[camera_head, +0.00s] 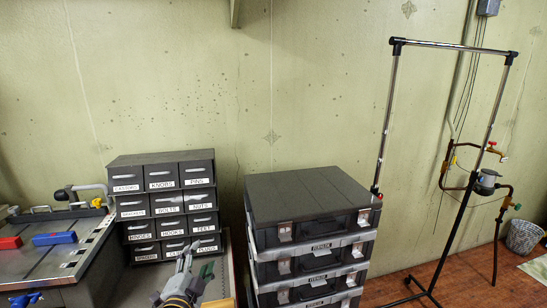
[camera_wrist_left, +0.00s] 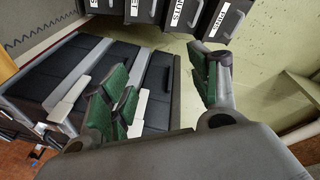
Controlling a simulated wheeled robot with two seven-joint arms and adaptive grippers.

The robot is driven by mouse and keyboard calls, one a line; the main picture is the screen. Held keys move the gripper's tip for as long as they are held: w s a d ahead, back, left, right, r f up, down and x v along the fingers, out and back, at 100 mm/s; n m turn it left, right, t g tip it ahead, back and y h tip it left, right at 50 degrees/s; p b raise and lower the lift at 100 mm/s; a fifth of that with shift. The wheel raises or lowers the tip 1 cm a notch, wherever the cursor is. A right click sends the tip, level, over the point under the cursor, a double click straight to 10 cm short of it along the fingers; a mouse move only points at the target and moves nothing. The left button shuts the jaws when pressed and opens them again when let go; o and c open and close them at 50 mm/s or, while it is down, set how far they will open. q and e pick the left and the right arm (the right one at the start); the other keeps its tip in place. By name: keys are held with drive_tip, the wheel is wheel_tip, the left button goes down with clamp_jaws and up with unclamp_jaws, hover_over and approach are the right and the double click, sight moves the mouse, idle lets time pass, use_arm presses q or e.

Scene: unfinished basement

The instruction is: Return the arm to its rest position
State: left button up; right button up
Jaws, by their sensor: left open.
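My left gripper (camera_head: 198,262) is low in the head view, in front of the bottom row of a dark drawer cabinet (camera_head: 161,158). Its green-padded fingers also show in the left wrist view (camera_wrist_left: 160,85), spread apart with nothing seen between them. The cabinet has several labelled drawers, such as knobs, pins, bolts and hooks; some of it shows at the top of the left wrist view (camera_wrist_left: 185,16). My right gripper is in neither view.
A stack of dark cases (camera_head: 312,192) stands right of the gripper. A wheeled metal rack (camera_head: 388,120) and wall pipes (camera_head: 450,160) are at right. Open wall lies above the cabinet.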

use_arm(q)
drive_tip(key=s+a+f+n+g, duration=0.1)
drive_tip(key=s+f+n+g, duration=0.5)
drive_tip(key=s+f, duration=0.5)
drive_tip(key=s+f+n+g, duration=0.4)
drive_tip(key=s+f+g, duration=0.45)
drive_tip(key=s, duration=0.45)
wheel_tip(320, 180, down, 24)
drive_tip(key=s+f+p, duration=0.1)
drive_tip(key=s+p, duration=0.2)
drive_tip(key=p, duration=0.6)
drive_tip(key=s+a+f+g+p, duration=0.1)
drive_tip(key=s+f, duration=0.4)
drive_tip(key=s, duration=0.6)
drive_tip(key=s+a+f+p, duration=0.3)
drive_tip(key=s+f+p, duration=0.3)
drive_tip(key=s, duration=0.5)
drive_tip(key=shift+a+f+g+p, duration=0.15)
drive_tip(key=shift+g+p, duration=0.15)
drive_tip(key=shift+g, duration=0.05)
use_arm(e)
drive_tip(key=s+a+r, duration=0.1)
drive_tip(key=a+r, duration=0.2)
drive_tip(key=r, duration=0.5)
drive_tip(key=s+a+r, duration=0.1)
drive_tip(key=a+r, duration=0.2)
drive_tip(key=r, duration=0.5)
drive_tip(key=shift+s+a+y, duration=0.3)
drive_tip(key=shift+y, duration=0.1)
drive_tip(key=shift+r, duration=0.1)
